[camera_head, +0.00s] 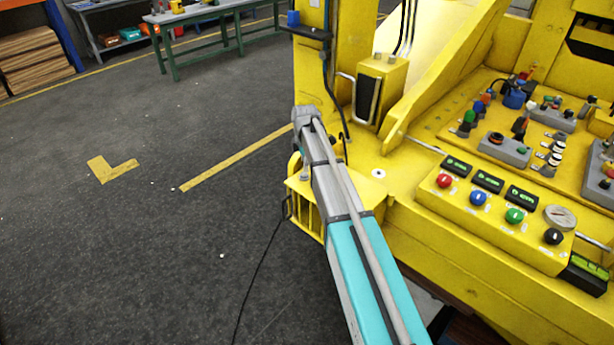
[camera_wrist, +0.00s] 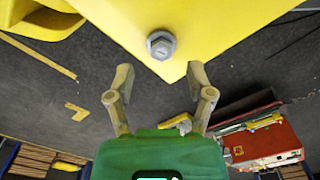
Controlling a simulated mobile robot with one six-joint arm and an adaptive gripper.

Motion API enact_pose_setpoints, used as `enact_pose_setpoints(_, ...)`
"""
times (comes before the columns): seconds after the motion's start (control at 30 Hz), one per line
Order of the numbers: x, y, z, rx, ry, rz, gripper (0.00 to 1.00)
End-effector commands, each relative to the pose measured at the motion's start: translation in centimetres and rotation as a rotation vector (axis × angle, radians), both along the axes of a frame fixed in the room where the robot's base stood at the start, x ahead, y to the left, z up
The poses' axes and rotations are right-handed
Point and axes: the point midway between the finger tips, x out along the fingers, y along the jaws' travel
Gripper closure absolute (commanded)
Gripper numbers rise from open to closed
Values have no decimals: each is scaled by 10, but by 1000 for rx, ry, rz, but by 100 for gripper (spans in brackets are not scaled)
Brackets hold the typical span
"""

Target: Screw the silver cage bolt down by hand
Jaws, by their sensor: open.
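The silver cage bolt (camera_wrist: 161,45) shows in the wrist view, its hex head standing on a yellow plate (camera_wrist: 200,22) near that plate's corner. My gripper (camera_wrist: 158,82) is open and empty, its two fingers apart below the bolt in the picture and not touching it. In the head view my arm reaches toward the yellow machine and hides much of the area by the yellow cage (camera_head: 308,208). The gripper itself cannot be made out there. A small light spot on the yellow surface (camera_head: 378,173) is too small to identify.
The yellow machine's control panel (camera_head: 500,215) with coloured knobs lies right of my arm. A black cable (camera_head: 262,265) runs down to the floor beside the cage. A green workbench (camera_head: 205,15) stands at the back left. The dark floor on the left is mostly clear.

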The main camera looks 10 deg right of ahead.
Motion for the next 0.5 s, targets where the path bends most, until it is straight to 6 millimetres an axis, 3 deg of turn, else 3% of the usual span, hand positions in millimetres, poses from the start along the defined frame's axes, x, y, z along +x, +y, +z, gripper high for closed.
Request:
enact_pose_setpoints(0.2,0,0,-21,0,0,0,31)
enact_pose_setpoints(0.5,0,0,-37,0,0,0,31)
